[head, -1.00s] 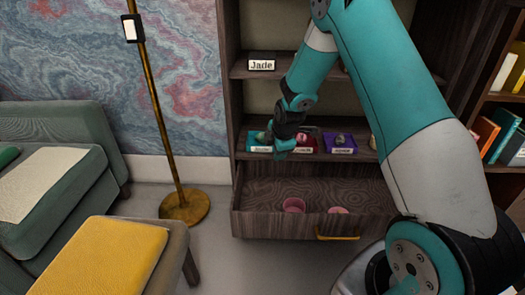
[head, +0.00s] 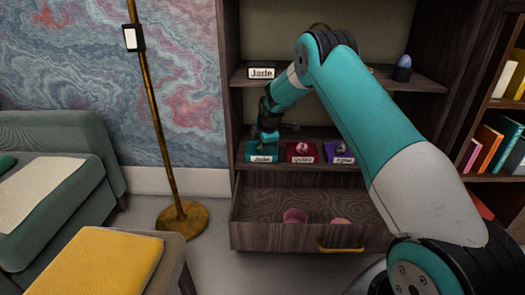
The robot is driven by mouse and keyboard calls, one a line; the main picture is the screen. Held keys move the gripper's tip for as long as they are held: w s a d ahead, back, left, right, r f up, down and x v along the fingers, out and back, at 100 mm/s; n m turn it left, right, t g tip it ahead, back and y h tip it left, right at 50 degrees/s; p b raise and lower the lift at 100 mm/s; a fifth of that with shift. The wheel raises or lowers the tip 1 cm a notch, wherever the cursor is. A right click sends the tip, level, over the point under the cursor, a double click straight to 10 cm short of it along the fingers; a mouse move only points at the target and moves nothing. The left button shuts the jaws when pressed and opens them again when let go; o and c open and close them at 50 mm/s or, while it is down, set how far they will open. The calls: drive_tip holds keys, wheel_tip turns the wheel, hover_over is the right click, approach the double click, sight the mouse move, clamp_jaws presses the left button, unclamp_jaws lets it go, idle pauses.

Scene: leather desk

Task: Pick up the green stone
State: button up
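My gripper (head: 268,137) points down over the teal display box (head: 262,155), which stands at the left end of the lower shelf with a white label that seems to read Jade. The green stone cannot be made out now; the gripper covers the top of that box. Whether the fingers are open or shut, or touch a stone, is too small and covered to tell.
Next to it stand a red box (head: 302,153) with a pink stone and a purple box (head: 339,153) with a grey stone. A Jade sign (head: 261,73) is on the shelf above. An open drawer (head: 290,237) juts out below, holding pinkish items.

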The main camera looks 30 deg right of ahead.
drive_tip(key=shift+w+f, duration=0.3)
drive_tip(key=shift+f, duration=0.35)
drive_tip(key=c, duration=0.6)
drive_tip(key=shift+r, duration=0.15)
